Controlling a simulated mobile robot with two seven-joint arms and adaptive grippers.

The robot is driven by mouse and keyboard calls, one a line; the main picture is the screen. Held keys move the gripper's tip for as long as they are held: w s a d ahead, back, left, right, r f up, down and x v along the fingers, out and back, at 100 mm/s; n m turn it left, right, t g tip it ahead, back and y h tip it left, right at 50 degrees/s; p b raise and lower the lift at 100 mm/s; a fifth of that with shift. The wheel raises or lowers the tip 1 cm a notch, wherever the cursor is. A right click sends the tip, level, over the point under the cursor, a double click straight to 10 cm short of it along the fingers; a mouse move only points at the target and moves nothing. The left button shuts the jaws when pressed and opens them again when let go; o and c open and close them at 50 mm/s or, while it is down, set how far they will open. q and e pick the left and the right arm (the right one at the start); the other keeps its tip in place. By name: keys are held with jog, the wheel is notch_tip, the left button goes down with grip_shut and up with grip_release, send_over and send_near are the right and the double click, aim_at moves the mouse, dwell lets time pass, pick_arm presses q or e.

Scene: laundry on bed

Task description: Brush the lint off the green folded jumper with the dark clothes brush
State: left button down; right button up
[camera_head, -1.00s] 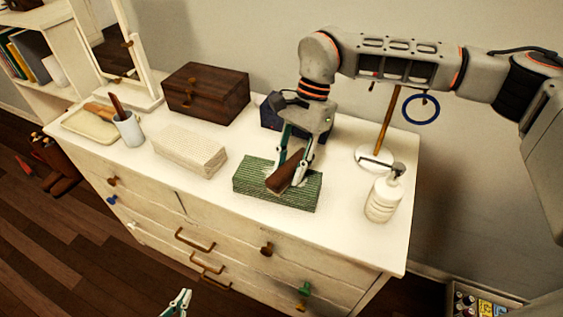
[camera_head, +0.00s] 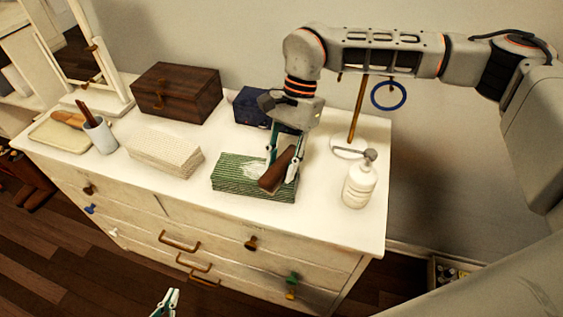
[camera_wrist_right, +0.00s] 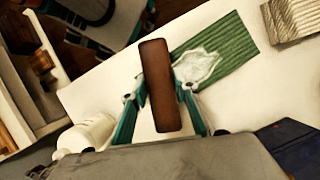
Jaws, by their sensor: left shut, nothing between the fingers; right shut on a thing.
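The green folded jumper (camera_head: 232,172) lies on the white dresser top; it also shows in the right wrist view (camera_wrist_right: 232,45). A pale whitish patch of lint (camera_wrist_right: 198,66) lies on it, beside the brush in the right wrist view. My right gripper (camera_head: 284,172) is shut on the dark brown clothes brush (camera_head: 275,174), at the jumper's right end. The brush (camera_wrist_right: 161,85) is tilted in the head view; whether its underside touches the jumper is hidden. My left gripper (camera_head: 168,303) is shut and empty, low in front of the dresser, only its tip in view.
A cream folded garment (camera_head: 165,155) lies left of the jumper. A white pump bottle (camera_head: 359,184) stands close on the right, by a stand with a blue ring (camera_head: 388,94). Behind are a dark blue item (camera_head: 250,107) and a wooden box (camera_head: 176,92). A cup (camera_head: 101,136) stands left.

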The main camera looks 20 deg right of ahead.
aim_at(236, 173)
jog(key=shift+w+a+r+b, duration=0.1)
jog(key=shift+w+a, duration=0.15)
jog(key=shift+a, duration=0.25)
jog(key=shift+w+a+f+b, duration=0.1)
jog(key=shift+w+a, duration=0.2)
jog(key=shift+a, duration=0.2)
jog(key=shift+w+a+r+b, duration=0.1)
jog(key=shift+w+a, duration=0.15)
jog(key=shift+a, duration=0.25)
jog(key=shift+w+a+f+b, duration=0.1)
jog(key=shift+w+a+b, duration=0.2)
jog(key=shift+a, duration=0.35)
jog(key=shift+w+a+f+b, duration=0.1)
jog(key=shift+w+a, duration=0.25)
jog(key=shift+a, duration=0.25)
jog(key=shift+w+a+b, duration=0.25)
jog(key=shift+w+a, duration=0.25)
jog(key=shift+a, duration=0.4)
jog(key=shift+w+a+b, duration=0.25)
jog(key=shift+w+a, duration=0.25)
jog(key=shift+a, duration=0.4)
